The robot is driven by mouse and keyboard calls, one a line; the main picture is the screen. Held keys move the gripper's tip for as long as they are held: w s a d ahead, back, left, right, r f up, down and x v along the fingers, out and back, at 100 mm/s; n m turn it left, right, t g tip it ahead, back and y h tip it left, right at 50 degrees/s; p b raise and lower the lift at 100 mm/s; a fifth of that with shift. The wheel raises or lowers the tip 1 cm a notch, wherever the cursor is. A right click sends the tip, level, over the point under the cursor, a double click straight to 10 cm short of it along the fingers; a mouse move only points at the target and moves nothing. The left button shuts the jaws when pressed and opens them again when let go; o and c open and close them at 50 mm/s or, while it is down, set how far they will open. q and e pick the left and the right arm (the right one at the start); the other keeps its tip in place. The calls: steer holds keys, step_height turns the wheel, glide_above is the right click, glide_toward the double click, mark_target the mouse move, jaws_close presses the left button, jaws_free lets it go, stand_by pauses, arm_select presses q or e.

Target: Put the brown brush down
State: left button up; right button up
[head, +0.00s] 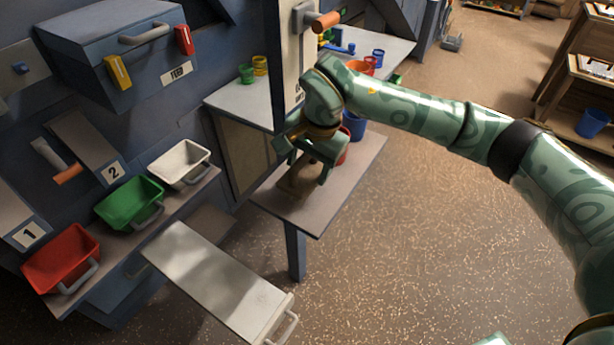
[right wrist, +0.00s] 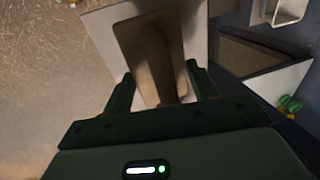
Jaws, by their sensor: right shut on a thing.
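The brown brush (head: 299,181) is in my right gripper (head: 309,158), over the small side table (head: 346,187) in the head view. I cannot tell whether it touches the tabletop. In the right wrist view the brush's flat brown body (right wrist: 148,50) extends ahead of the right gripper (right wrist: 161,80), with its near end between the fingers. The gripper is shut on the brush. My left gripper is not in view.
A red cup (head: 343,153) and a blue cup (head: 354,126) stand behind the gripper. White (head: 180,162), green (head: 129,202) and red bins (head: 61,258) line a shelf at left. A pale sliding board (head: 215,282) juts out in front. The side table's front right is clear.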

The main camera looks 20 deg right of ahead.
mark_target(310, 169)
steer(key=f, duration=0.1)
steer(key=f+b, duration=0.1)
steer(key=f, duration=0.2)
steer(key=shift+w, duration=0.25)
steer(key=shift+d+r, duration=0.1)
steer(key=shift+r, duration=0.05)
steer(key=o, duration=0.9)
steer(key=r+p, duration=0.1)
steer(key=r, duration=0.3)
steer(key=s+d+r+p, duration=0.1)
steer(key=r, duration=0.3)
steer(key=s+r+p, duration=0.1)
steer(key=r, duration=0.2)
steer(key=shift+d+r, duration=0.15)
steer(key=shift+r, duration=0.25)
